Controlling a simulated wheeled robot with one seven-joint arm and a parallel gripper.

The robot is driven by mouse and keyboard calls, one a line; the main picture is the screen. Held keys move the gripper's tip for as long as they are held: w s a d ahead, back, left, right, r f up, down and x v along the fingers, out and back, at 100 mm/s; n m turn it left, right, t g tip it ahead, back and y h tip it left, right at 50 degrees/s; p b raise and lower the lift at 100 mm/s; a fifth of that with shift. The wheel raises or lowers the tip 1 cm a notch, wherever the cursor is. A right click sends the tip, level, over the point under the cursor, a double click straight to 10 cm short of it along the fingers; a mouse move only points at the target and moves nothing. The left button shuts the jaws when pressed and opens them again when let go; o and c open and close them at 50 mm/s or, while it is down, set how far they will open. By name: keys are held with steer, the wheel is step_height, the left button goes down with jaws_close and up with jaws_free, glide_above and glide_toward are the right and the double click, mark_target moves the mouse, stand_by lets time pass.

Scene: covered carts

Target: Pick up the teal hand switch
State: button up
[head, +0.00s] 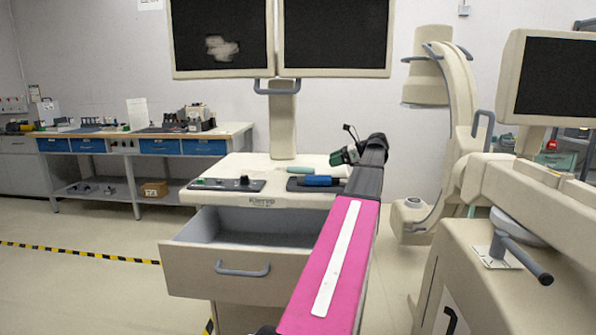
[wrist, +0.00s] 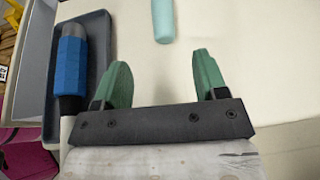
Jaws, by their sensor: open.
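The teal hand switch (head: 299,173) is a pale teal cylinder lying on the cream cart top, behind the dark tray. In the wrist view it shows at the top middle (wrist: 164,18), with its far end cut off by the frame edge. My gripper (wrist: 161,72) has two green fingers standing wide apart, with nothing between them. The switch lies beyond the fingertips, roughly in line with the gap. In the head view my gripper (head: 339,157) is over the right side of the cart top, partly hidden by my arm.
A blue-handled tool (wrist: 72,68) lies in a dark tray (wrist: 101,30), left of the fingers. A control panel (head: 227,184) sits on the cart's left side. The cart's drawer (head: 222,267) stands open below. Twin monitors (head: 283,75) rise behind on a post.

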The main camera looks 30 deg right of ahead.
mark_target(313, 168)
steer(key=x, duration=0.9)
steer(key=shift+d+f, duration=0.2)
steer(key=shift+c, duration=0.3)
steer(key=c, duration=1)
